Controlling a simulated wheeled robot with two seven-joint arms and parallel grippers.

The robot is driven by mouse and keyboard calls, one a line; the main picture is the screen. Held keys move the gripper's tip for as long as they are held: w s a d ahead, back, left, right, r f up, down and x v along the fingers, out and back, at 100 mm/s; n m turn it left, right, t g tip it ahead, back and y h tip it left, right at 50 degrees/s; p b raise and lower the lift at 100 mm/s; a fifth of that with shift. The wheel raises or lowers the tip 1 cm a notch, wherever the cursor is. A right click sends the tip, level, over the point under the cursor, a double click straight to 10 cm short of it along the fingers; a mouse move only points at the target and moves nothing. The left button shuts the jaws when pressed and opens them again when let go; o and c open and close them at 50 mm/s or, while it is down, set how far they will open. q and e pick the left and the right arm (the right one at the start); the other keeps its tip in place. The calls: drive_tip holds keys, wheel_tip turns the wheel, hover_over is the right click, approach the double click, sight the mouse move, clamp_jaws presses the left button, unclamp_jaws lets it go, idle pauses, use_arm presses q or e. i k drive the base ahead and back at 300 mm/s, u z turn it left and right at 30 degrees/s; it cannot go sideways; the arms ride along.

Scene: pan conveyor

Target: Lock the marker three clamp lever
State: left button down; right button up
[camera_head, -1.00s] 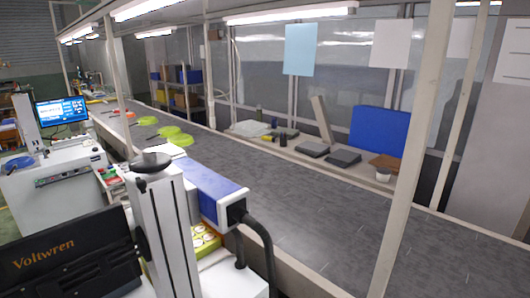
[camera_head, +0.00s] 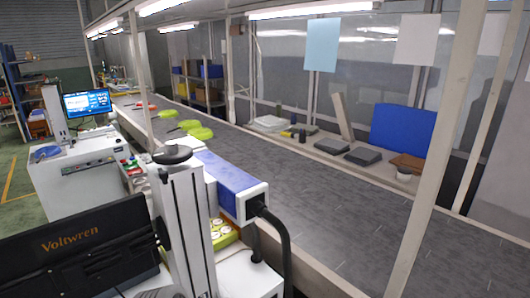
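A laser marker stands close in front, with a white column (camera_head: 186,235), a black handwheel (camera_head: 172,155) on top and a blue and white head (camera_head: 230,182) reaching right. Below the head a yellow-green fixture (camera_head: 222,238) with round white parts is partly hidden by the column. No clamp lever can be made out clearly, and no label shows which marker this is. A second marker station (camera_head: 75,170) with a lit screen (camera_head: 87,102) stands farther left. Neither of my grippers is clearly visible.
A black box lettered Voltwren (camera_head: 75,245) fills the lower left. A thick black cable (camera_head: 284,240) hangs from the marker head. The dark conveyor (camera_head: 320,205) runs behind, carrying green pans (camera_head: 199,134) farther up. A pale post (camera_head: 440,150) rises at right. Green floor (camera_head: 20,200) shows at left.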

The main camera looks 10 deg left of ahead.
sight(163, 174)
drive_tip(key=z, duration=1.75)
drive_tip(key=k, duration=0.8)
drive_tip(key=u, duration=1.3)
